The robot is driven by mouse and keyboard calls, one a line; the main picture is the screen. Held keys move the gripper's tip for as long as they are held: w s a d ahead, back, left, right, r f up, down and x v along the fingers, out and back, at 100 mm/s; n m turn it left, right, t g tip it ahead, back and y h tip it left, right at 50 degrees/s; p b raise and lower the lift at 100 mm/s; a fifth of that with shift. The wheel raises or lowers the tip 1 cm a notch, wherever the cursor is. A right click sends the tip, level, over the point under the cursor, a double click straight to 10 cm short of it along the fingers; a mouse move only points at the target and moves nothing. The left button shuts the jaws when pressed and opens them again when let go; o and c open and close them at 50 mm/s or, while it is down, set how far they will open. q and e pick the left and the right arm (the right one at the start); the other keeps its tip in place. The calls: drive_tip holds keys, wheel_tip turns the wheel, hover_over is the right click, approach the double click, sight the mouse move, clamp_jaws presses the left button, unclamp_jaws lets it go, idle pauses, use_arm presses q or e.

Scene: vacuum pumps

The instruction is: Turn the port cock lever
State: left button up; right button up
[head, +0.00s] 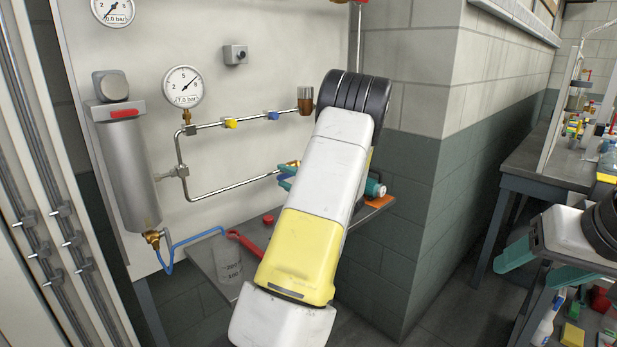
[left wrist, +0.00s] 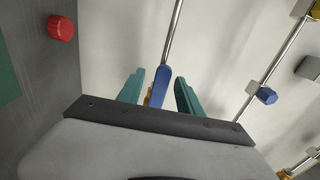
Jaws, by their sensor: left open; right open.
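My left arm crosses the middle of the head view and hides much of the workplace. My left gripper (head: 286,177) is partly hidden there, near a brass fitting at the end of the lower pipe (head: 230,189). In the left wrist view, my left gripper (left wrist: 158,78) has its teal fingers apart. A blue lever (left wrist: 158,88) stands between them, in line with a metal pipe (left wrist: 173,40), with a brass bit beside it. I cannot tell whether either finger touches the lever. My right gripper (head: 522,262) is open and empty at the right of the head view.
The upper pipe carries a yellow lever (head: 231,123) and a blue lever (head: 273,115). A grey cylinder (head: 128,170) and a gauge (head: 183,87) are at left. A red wrench (head: 245,242) and a beaker (head: 228,262) are on the shelf. A brick corner stands right of my left arm.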

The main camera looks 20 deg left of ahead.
use_arm(q)
drive_tip(key=shift+s+d, duration=0.3)
drive_tip(key=shift+d, duration=0.35)
drive_tip(key=shift+d, duration=0.15)
drive_tip(key=v, duration=0.5)
drive_tip(key=shift+s+d, duration=0.2)
drive_tip(key=shift+d, duration=0.15)
